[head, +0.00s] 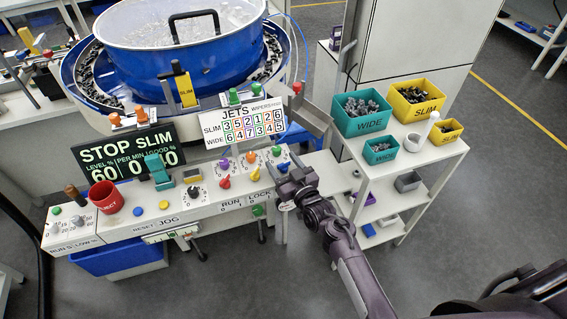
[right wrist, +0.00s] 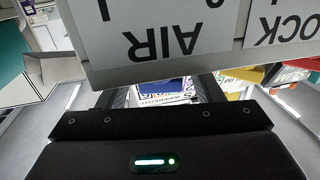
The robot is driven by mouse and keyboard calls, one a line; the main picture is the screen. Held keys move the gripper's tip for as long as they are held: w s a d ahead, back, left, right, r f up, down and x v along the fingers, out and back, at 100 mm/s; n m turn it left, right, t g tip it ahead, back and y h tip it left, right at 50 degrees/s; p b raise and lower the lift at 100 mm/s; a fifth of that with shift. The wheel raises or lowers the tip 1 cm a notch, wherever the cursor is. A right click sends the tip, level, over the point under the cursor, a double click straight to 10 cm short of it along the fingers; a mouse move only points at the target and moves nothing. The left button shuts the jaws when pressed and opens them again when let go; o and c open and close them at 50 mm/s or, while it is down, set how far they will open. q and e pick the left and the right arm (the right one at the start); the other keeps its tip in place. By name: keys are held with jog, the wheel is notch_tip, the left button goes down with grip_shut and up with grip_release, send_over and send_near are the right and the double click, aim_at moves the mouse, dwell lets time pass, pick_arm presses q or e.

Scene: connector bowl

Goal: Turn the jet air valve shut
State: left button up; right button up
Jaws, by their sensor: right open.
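My right gripper (head: 287,181) is open at the right end of the control panel (head: 165,222), beside the LOCK label. In the right wrist view a panel label reading AIR (right wrist: 160,42) appears upside down, close in front of the gripper. A white tag with red print (head: 286,205) shows just below the gripper. I cannot tell whether the gripper touches the valve. My left gripper is not in view.
Colored knobs, such as a red one (head: 225,182), stand close left of the gripper. A metal chute (head: 305,117) lies above it. A white shelf (head: 437,160) with green and yellow bins stands to the right. The blue bowl feeder (head: 165,60) is behind.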

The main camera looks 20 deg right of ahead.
jog(key=c, duration=1)
jog(key=shift+o, duration=0.2)
jog(key=shift+n+y, duration=0.3)
jog(key=shift+y, duration=0.1)
jog(key=n+y+b, duration=0.1)
jog(key=n+g+y+b, duration=0.1)
jog(key=y, duration=0.1)
jog(key=shift+d+f+n+g+y+b, duration=0.1)
jog(key=shift+f+n+g+y+b, duration=0.05)
jog(key=shift+n+g+y+b, duration=0.15)
jog(key=n+g+y+b, duration=0.2)
jog(key=y+b, duration=0.1)
jog(key=shift+n+y, duration=0.3)
jog(key=shift+n+g+y+b, duration=0.7)
jog(key=shift+g+y+b, duration=0.1)
jog(key=shift+g+b, duration=0.2)
jog(key=shift+c, duration=0.2)
